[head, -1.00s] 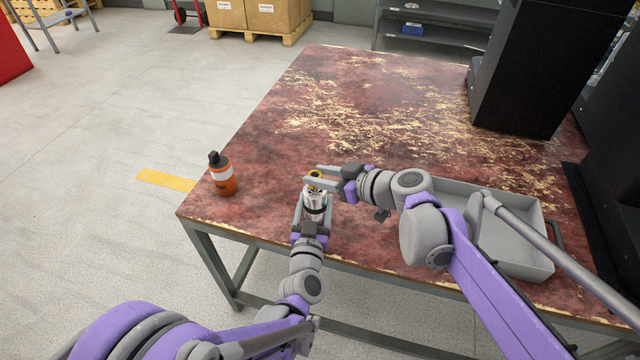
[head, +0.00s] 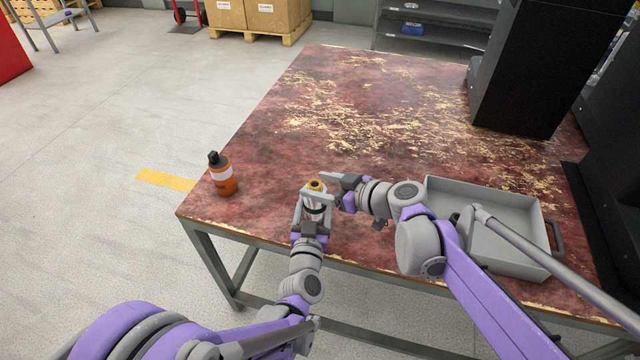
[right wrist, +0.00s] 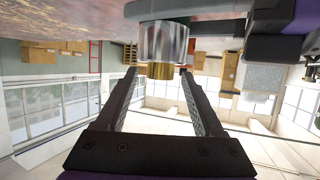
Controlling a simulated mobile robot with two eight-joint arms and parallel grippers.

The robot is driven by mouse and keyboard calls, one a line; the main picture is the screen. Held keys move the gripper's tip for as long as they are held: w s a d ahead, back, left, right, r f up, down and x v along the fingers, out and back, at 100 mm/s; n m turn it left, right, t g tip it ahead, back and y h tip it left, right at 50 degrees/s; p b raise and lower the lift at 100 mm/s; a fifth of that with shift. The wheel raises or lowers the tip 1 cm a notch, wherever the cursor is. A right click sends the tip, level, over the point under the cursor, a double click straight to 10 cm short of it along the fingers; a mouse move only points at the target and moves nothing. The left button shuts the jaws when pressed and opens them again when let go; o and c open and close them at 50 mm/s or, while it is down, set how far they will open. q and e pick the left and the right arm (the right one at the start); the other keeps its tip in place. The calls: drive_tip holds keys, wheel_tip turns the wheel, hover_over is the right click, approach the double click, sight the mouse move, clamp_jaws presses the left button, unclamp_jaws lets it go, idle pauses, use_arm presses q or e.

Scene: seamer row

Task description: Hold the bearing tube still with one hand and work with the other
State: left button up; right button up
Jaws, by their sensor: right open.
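The bearing tube (head: 315,203) is a shiny silver cylinder standing upright near the table's front edge, with a dark band round it. A brass-yellow piece (head: 316,184) with a dark centre sits at its top. My left gripper (head: 314,206) has a finger on each side of the tube and is shut on it. My right gripper (head: 329,187) is open and empty, just right of the tube's top. In the right wrist view the tube (right wrist: 161,42) appears upside down, and the brass piece (right wrist: 160,71) shows beyond the open fingers (right wrist: 156,73).
An orange bottle with a black cap (head: 222,175) stands at the table's left edge. A grey tray (head: 436,184) lies at the right, partly behind my right arm. A black machine housing (head: 515,75) stands at the back right. The worn red tabletop (head: 290,130) is clear behind the tube.

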drive_tip(key=shift+r, duration=0.1)
drive_tip(key=shift+s+d+r, duration=0.15)
drive_tip(key=shift+d, duration=0.05)
drive_tip(key=v, duration=1.2)
drive_tip(key=s+d+f+m+g+h, duration=0.2)
drive_tip(key=s+d+f+m+h, duration=0.2)
drive_tip(key=s+f, duration=0.5)
drive_tip(key=s+d+f+m+g+h, duration=0.2)
drive_tip(key=s+f+m+h, duration=0.4)
drive_tip(key=s+f, duration=0.3)
drive_tip(key=s+d, duration=0.1)
drive_tip(key=s, duration=0.3)
drive_tip(key=shift+s+d, duration=0.25)
drive_tip(key=shift+d, duration=0.15)
drive_tip(key=shift+f, duration=0.1)
